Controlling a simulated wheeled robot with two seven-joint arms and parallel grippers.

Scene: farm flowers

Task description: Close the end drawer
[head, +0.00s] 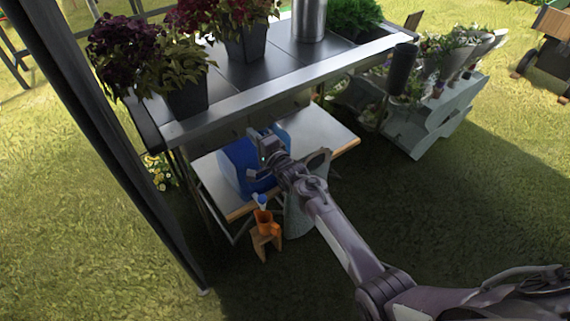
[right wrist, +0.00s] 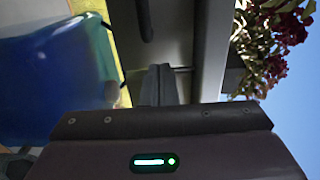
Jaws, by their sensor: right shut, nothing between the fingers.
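The workbench (head: 270,88) has a row of drawer fronts (head: 293,104) under its metal front edge. They look close to flush in the head view, but my gripper and the edge hide part of them, so I cannot tell whether the end drawer is slightly open. My right gripper (head: 266,140) is shut and empty, just below the bench edge in front of the drawers. In the right wrist view its closed fingers (right wrist: 160,84) are at a dark panel with a black handle (right wrist: 145,20); contact is unclear. My left gripper is out of view.
A blue container (head: 238,165) stands on the lower shelf (head: 320,130), close beside my right gripper; it also fills the left of the wrist view (right wrist: 55,75). An orange item (head: 264,225) is below. Potted plants (head: 185,90) stand on top. Grass lies around.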

